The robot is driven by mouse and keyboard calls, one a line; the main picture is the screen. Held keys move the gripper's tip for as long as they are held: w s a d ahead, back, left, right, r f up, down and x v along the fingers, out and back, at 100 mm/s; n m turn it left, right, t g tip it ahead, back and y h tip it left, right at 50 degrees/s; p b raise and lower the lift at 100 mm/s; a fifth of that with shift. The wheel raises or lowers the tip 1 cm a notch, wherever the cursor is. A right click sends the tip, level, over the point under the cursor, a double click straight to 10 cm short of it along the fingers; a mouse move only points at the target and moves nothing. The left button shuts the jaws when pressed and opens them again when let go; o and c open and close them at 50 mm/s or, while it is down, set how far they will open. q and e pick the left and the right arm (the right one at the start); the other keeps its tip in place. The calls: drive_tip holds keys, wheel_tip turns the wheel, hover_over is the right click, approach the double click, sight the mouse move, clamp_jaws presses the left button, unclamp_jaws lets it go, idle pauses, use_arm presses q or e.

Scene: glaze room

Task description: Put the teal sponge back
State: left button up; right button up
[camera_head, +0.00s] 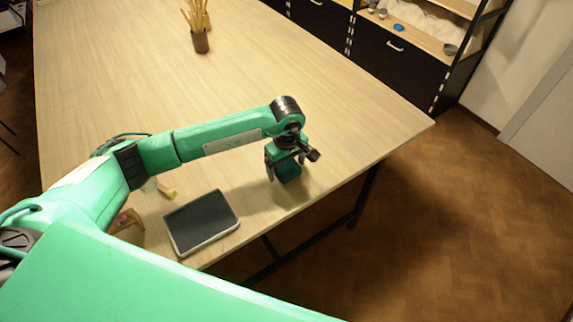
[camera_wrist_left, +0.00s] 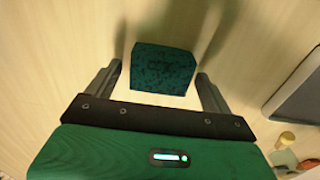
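The teal sponge (camera_head: 289,171) is a dark teal, speckled block near the table's front right edge. In the left wrist view the sponge (camera_wrist_left: 162,68) lies between the two fingers, with a small gap on each side. My left gripper (camera_head: 286,167) points down at the sponge and is open; the fingers appear apart from it. How far the fingertips reach down beside it is hard to tell. A shallow tray (camera_head: 178,240) with a pale rim and dark inside lies to the left of the sponge. My right gripper is not in view.
A brown pot (camera_head: 200,43) of brushes or sticks stands at the table's far end. Small yellow and wooden items (camera_head: 128,222) lie left of the tray, partly behind my arm. The table (camera_head: 330,110) is clear behind the arm. Dark drawers (camera_head: 390,65) stand beyond it.

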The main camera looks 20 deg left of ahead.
sight(287, 165)
use_arm(q)
drive_tip(key=shift+r, duration=0.1)
wheel_tip(287, 165, up, 12)
drive_tip(key=b, duration=0.4)
drive_tip(key=shift+b, duration=0.3)
